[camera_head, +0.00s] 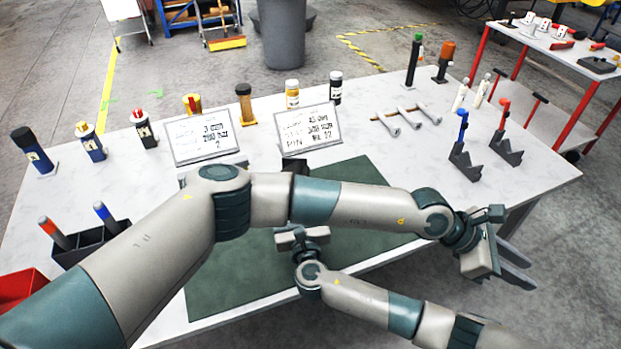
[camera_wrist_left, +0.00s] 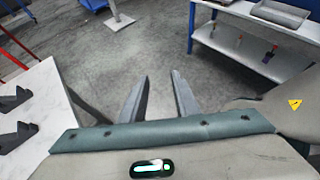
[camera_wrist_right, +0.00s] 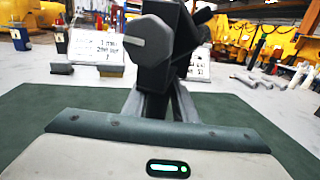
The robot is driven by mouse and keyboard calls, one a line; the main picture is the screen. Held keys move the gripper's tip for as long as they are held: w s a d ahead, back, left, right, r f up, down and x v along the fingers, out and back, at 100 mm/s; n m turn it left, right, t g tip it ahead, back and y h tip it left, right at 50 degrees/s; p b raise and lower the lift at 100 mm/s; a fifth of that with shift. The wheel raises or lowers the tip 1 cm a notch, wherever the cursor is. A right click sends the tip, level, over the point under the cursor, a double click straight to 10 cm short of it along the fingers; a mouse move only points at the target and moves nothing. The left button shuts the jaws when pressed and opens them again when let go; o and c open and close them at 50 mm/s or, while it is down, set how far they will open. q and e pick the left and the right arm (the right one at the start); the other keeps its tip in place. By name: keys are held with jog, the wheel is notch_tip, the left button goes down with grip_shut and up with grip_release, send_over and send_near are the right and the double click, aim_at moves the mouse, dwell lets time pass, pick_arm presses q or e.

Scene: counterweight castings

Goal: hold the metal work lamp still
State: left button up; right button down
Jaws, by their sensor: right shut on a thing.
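In the right wrist view, a dark metal thing with a hexagonal knob (camera_wrist_right: 149,40), which I take to be the metal work lamp, stands up between the fingers of my right gripper (camera_wrist_right: 160,103). The gripper is shut on its lower part, just above the green mat. In the head view my left arm crosses in front and hides the lamp and the right fingertips. My left gripper (camera_head: 514,266) is open and empty, out past the table's front right edge; its parted fingers also show over the floor in the left wrist view (camera_wrist_left: 160,82).
The green mat (camera_head: 235,285) lies on the white table (camera_head: 440,150). Two handwritten sign boards (camera_head: 200,135) stand behind it, with several bottles and tools along the back. A black holder (camera_head: 85,243) stands at left, dark stands (camera_head: 465,162) at right. A red-legged cart (camera_head: 545,50) stands beyond.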

pick_arm(q)
notch_tip(320, 180, up, 12)
jog(key=w+d+t+h, duration=0.1)
jog(key=t+h, duration=0.1)
jog(key=h, duration=0.6)
jog(key=w+a+r+n+t, duration=0.65)
jog(key=w+a+t, duration=0.35)
jog(key=t, duration=0.5)
jog(key=w+a+f+n+t+y, duration=0.3)
jog(key=w+a+y, duration=0.1)
jog(key=a+y, duration=0.2)
jog(key=w+a+f+n+t+y, duration=0.3)
jog(key=a+n+y, duration=0.1)
jog(key=a+y, duration=0.25)
jog(key=s+a+f+g+y, duration=0.1)
jog(key=a+f+g+y, duration=0.3)
jog(key=a+f+y, duration=0.6)
jog(key=a, duration=0.4)
jog(key=shift+s+a+f, duration=0.15)
jog(key=shift+s+f, duration=0.15)
jog(key=shift+s, duration=0.1)
